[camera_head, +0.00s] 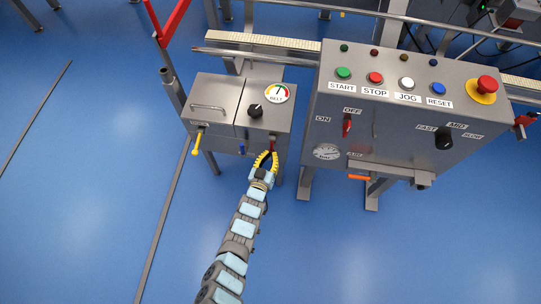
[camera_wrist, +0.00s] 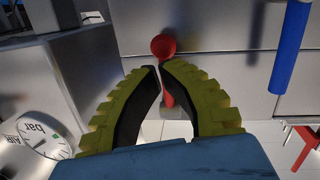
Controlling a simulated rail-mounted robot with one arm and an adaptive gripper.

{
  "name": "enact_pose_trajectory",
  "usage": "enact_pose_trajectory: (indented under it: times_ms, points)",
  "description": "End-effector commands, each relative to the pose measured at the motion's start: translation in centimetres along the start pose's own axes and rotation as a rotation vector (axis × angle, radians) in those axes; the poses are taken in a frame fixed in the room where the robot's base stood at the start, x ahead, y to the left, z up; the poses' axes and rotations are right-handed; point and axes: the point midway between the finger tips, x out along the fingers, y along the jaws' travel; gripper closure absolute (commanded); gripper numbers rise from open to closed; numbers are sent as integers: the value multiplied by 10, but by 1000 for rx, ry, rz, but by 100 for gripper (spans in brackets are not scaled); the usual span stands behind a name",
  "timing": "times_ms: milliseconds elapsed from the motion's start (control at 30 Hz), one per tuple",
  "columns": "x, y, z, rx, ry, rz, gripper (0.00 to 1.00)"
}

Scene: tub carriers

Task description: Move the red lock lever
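The red lock lever shows on the front of the small grey BELT box in the head view (camera_head: 272,146). In the wrist view its round red knob (camera_wrist: 163,46) stands just beyond the fingertips, and its red stem (camera_wrist: 168,92) shows in the gap between the fingers. My gripper (camera_head: 268,155), with yellow ribbed fingers, is right at the lever, below the box front. In the wrist view the fingertips (camera_wrist: 159,67) are close together on either side of the stem. I cannot tell whether they press on it.
A blue handle (camera_wrist: 291,48) hangs beside the lever. A yellow lever (camera_head: 197,143) is at the box's left. Blue floor in front is clear.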

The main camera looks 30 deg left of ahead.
Motion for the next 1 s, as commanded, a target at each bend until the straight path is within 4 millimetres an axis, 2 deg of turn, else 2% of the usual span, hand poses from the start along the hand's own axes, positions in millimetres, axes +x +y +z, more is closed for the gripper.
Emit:
enact_pose_trajectory:
  times_ms: [567, 667, 933, 1000]
  points:
    - [-1, 0, 0, 0, -1, 0, 100]
    - [-7, 0, -2, 0, -1, 0, 100]
    - [-42, 2, -3, 0, -5, 1, 100]
    - [-46, 0, 6, 1, -5, 1, 100]
